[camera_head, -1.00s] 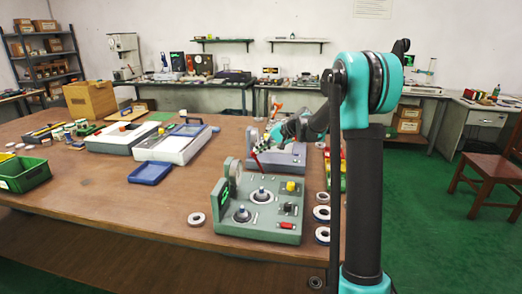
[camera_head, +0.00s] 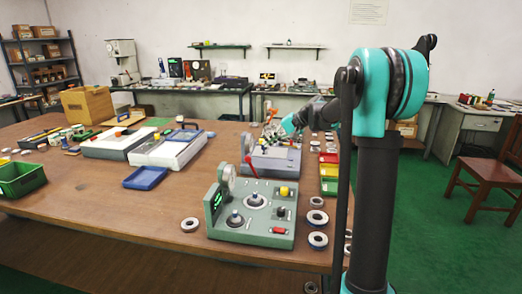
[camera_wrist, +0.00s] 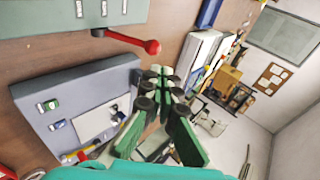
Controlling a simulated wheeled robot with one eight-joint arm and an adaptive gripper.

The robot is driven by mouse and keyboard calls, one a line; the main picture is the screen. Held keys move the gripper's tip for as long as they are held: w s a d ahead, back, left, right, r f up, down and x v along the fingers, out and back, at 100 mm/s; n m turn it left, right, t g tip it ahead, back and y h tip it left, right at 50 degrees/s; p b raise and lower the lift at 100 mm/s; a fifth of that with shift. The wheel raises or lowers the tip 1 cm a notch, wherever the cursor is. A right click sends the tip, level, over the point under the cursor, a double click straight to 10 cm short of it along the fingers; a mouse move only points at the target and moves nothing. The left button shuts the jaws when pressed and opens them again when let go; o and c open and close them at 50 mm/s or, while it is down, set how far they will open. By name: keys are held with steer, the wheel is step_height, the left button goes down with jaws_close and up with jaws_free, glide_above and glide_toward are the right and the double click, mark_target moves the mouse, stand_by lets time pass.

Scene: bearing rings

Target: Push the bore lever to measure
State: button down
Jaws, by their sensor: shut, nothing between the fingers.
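The green gauge station (camera_head: 250,232) stands near the front edge of the table, with round posts, a yellow knob and a dial on its left. A red lever (camera_head: 252,168) rises at its back edge, tilted. In the wrist view the red lever (camera_wrist: 135,42) ends in a ball and comes off the green station's side. My gripper (camera_head: 272,138) is behind and to the right of the lever, over the grey station (camera_head: 272,162). In the wrist view my gripper (camera_wrist: 162,76) has its fingers together, empty, below and apart from the ball.
Bearing rings (camera_head: 317,218) lie to the right of the green station, and one ring (camera_head: 190,224) lies to its left. Coloured bins (camera_head: 329,172) stand at the right table edge.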

steer(key=shift+v, duration=2)
steer(key=shift+w+a, duration=0.1)
